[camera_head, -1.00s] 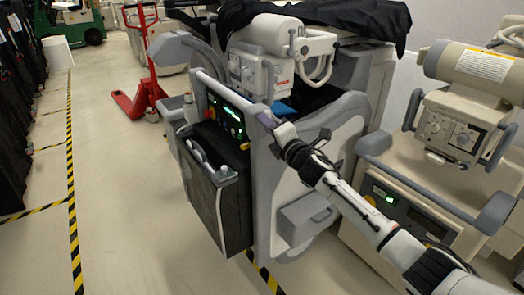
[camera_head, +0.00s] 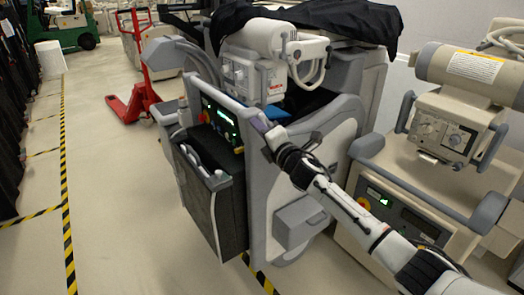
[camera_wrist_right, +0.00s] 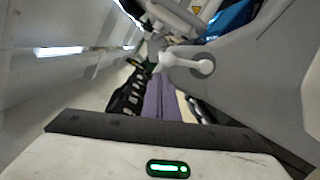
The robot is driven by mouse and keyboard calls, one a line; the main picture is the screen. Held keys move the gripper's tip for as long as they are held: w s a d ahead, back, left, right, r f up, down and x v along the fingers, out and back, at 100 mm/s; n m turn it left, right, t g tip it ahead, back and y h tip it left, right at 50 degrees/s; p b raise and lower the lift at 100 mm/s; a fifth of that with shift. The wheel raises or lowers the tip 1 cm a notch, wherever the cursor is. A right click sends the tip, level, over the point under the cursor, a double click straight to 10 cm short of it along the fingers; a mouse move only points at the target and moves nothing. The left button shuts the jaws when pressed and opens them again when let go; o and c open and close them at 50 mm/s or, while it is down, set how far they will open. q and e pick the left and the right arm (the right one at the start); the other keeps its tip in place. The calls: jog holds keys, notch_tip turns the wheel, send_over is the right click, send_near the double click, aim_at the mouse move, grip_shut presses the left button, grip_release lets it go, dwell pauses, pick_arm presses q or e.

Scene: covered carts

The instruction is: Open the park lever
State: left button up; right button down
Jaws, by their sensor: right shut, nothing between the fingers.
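The grey-and-white covered cart (camera_head: 300,165) stands in the middle of the head view. My right gripper (camera_head: 262,123) is at the right end of its front handle bar, near the side panel. Its purple fingers are shut together and empty, and they also show in the right wrist view (camera_wrist_right: 161,98). A white lever with a round grip (camera_wrist_right: 187,64) sits on a grey panel just beyond and right of the fingertips in the wrist view. It looks like the park lever. The fingers seem apart from it, though the gap is hard to judge. My left gripper is out of view.
A beige machine (camera_head: 445,130) stands close on the right, under my right forearm. A red pallet jack (camera_head: 135,100) is at the back left. A black cover (camera_head: 310,20) drapes the cart's top. The floor on the left is open, with yellow-black tape (camera_head: 65,190).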

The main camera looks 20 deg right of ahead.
jog(key=s+a, duration=0.1)
jog(key=s, duration=1)
jog(key=shift+a+f, duration=0.35)
